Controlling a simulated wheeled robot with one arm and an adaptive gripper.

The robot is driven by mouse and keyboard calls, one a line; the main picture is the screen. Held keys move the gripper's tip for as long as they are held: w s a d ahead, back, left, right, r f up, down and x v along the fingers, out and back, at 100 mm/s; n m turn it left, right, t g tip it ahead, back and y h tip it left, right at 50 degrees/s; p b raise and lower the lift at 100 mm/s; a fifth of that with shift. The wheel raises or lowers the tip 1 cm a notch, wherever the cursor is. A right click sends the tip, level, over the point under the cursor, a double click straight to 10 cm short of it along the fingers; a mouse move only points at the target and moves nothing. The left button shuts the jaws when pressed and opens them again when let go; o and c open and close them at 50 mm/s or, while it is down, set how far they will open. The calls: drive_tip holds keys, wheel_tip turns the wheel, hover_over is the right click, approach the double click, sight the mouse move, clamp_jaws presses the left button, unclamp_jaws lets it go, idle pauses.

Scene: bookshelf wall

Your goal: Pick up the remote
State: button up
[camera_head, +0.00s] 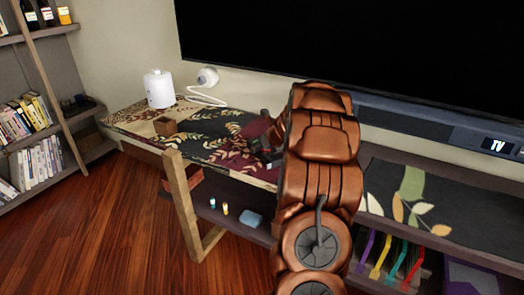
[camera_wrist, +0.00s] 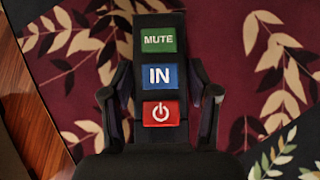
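The remote (camera_wrist: 160,75) is dark with a green MUTE button, a blue IN button and a red power button. In the wrist view it is upright in the picture, in the middle, above a patterned cloth. My gripper's (camera_wrist: 160,70) dark fingers are on either side of it, with their tips close to its long edges. I cannot tell whether they touch it. In the head view my gripper (camera_head: 263,152) is low over the cloth-covered top, partly hidden by my copper-coloured arm. The remote cannot be made out there.
A long low cabinet (camera_head: 180,157) runs along the wall under a large TV (camera_head: 380,45). A soundbar (camera_head: 420,117) lies behind my arm.

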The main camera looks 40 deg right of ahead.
sight(257, 142)
drive_tip(key=c, duration=0.8)
drive_tip(key=shift+s+r+p, duration=0.1)
drive_tip(key=shift+r+p, duration=0.75)
drive_tip(key=shift+r, duration=1.05)
drive_tip(key=s+a, duration=0.3)
drive_tip(key=s, duration=0.1)
drive_tip(key=s+a, duration=0.3)
drive_tip(key=s, duration=0.1)
drive_tip(key=s+a+r, duration=0.1)
drive_tip(key=s+a, duration=0.1)
drive_tip(key=s, duration=0.3)
drive_tip(key=shift+a+p, duration=0.3)
drive_tip(key=shift+a, duration=0.1)
